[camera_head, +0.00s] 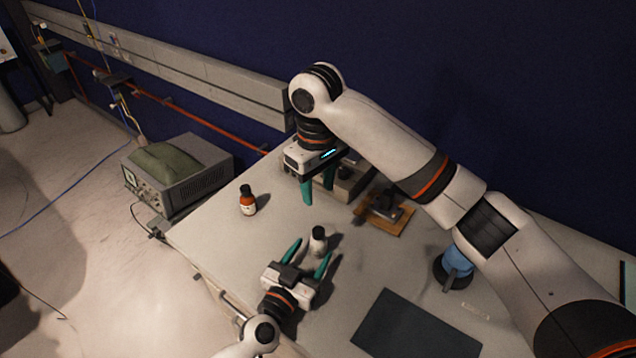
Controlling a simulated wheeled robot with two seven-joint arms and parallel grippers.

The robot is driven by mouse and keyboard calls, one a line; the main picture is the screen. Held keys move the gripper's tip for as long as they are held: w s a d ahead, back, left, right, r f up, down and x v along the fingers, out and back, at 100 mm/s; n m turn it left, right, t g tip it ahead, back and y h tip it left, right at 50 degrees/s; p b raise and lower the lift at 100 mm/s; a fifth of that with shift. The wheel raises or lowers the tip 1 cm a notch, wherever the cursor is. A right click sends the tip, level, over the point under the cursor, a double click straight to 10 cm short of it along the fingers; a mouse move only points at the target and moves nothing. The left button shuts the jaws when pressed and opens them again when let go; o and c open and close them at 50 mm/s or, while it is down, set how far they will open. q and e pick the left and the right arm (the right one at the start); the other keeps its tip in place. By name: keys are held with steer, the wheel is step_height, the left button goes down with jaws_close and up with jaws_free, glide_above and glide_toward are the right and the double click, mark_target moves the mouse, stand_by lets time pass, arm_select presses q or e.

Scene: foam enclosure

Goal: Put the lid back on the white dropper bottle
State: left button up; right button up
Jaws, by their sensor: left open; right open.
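The white dropper bottle (319,242) stands upright near the middle of the table, with a dark top. I cannot tell whether that top is the lid or the bare neck, and I make out no separate lid. My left gripper (312,248) is open, its green fingers pointing toward the bottle from the near side. The bottle is at or just beyond the fingertips; contact cannot be told. My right gripper (318,197) is open and points down, behind the bottle in the picture. I see nothing between its fingers.
A grey box (350,182) is behind my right gripper. A wooden board (384,219) holds a dark object. A blue item (457,262) and dark mat (415,328) lie right.

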arm_select(q)
steer(key=v, duration=0.6)
steer(key=shift+w, duration=0.1)
